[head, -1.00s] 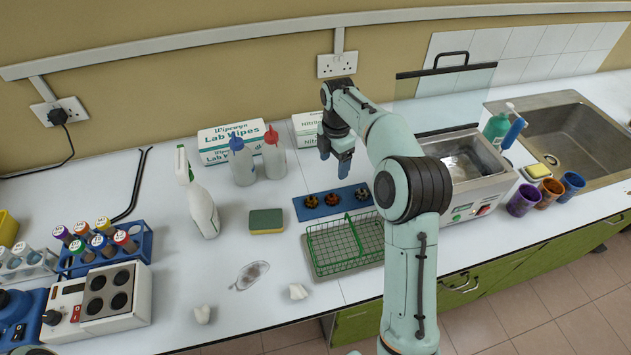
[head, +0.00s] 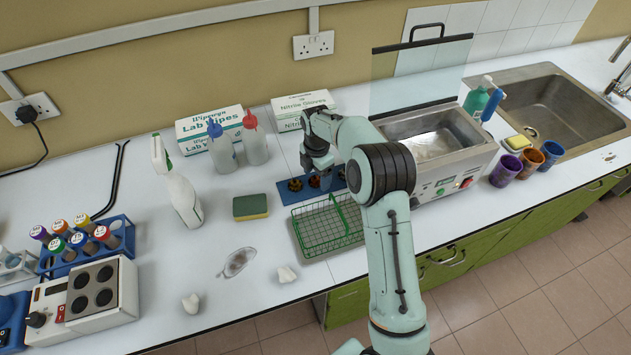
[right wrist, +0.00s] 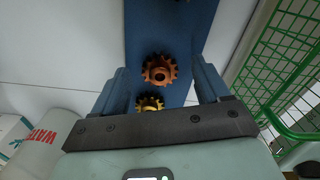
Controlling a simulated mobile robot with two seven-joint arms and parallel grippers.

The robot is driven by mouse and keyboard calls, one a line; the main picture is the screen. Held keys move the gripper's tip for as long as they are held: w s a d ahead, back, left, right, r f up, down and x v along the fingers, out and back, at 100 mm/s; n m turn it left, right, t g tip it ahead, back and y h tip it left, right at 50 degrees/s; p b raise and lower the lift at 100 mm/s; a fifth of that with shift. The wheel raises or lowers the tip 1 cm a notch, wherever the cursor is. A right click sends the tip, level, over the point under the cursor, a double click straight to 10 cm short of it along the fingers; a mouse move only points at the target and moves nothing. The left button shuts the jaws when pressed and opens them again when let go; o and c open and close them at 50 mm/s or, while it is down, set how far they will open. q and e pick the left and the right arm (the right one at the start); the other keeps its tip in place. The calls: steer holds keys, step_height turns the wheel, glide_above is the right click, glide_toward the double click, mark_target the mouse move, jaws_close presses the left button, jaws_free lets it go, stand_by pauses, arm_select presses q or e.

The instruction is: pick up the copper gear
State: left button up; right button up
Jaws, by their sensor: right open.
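The copper gear (right wrist: 159,70) is an orange-brown toothed ring with a central hole, lying on a blue mat (right wrist: 175,25). In the right wrist view it sits between the fingertips of my right gripper (right wrist: 162,78), with gaps on both sides. A yellower brass gear (right wrist: 150,103) lies beside it, partly cut off by the gripper body. In the head view my right gripper (head: 321,178) is open and points down over the blue mat (head: 284,194), hiding part of the gears. My left gripper is not in view.
A green wire basket (head: 325,228) stands just in front of the mat. A sponge (head: 250,206) and spray bottle (head: 184,198) are to the left. Wash bottles (head: 255,145) and boxes (head: 300,105) stand behind. A metal bath (head: 440,150) is close on the right.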

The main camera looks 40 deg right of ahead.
steer(key=shift+f, duration=0.35)
steer(key=c, duration=1.2)
steer(key=shift+r, duration=0.1)
steer(key=shift+c, duration=0.2)
